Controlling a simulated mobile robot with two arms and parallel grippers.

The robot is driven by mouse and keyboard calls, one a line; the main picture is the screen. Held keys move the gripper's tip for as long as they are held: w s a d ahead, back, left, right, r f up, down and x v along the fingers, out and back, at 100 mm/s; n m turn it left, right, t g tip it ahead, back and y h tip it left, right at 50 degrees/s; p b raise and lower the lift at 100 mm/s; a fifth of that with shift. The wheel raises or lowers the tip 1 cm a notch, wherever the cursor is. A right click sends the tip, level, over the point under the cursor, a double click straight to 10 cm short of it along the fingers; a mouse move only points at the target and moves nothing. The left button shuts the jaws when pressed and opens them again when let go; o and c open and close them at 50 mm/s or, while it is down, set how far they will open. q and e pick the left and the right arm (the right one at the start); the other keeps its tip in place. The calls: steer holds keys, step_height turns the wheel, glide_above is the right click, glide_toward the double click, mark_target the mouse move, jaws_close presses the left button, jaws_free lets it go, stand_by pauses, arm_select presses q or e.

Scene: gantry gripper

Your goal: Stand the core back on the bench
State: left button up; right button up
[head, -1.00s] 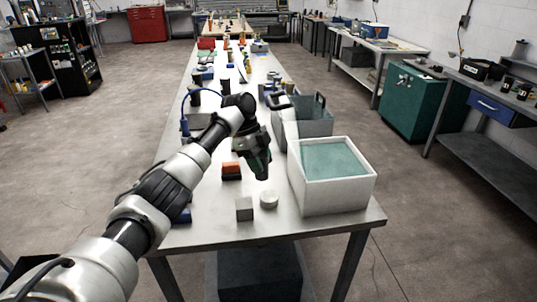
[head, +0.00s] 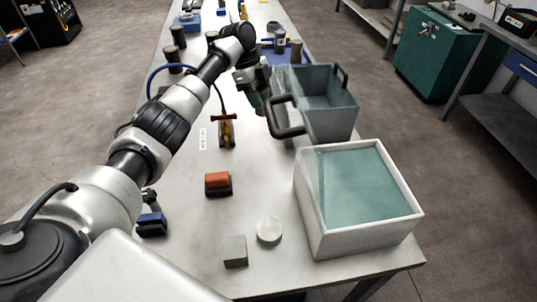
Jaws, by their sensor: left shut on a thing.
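My left gripper (head: 258,96) is over the bench (head: 180,190), just left of the grey handled bin in the picture. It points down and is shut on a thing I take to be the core. The jaws and my wrist hide most of that thing, so its shape and tilt cannot be told. A dark green part shows at the jaws. Whether its lower end touches the bench is unclear. My right gripper is not in view.
The grey bin (head: 331,107) has black handles. A white-walled tank (head: 314,219) with a teal inside stands nearer. A red-topped block (head: 218,183), a grey cube (head: 235,251) and a pale disc (head: 269,232) stand left of the tank. Bare bench lies around them.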

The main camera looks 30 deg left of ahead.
arm_select(q)
steer(key=s+d+f+p, duration=0.1)
steer(key=s+d+f, duration=0.1)
steer(key=s, duration=0.1)
steer(key=s+d+f+p, duration=0.2)
steer(key=s, duration=0.1)
steer(key=s+d+f+p, duration=0.1)
steer(key=s+d+f, duration=0.1)
steer(key=s+d, duration=0.1)
steer(key=shift+s+f+p, duration=0.1)
steer(key=shift+f+p, duration=0.05)
steer(key=shift+p, duration=0.2)
steer(key=shift+d+f, duration=0.15)
steer(key=shift+f, duration=0.1)
steer(key=shift+f+p, duration=0.6)
steer(key=shift+f, duration=1.25)
steer(key=o, duration=1.1)
steer(key=shift+c, duration=0.2)
steer(key=shift+r, duration=0.1)
steer(key=b+v, duration=0.2)
steer(key=v, duration=1)
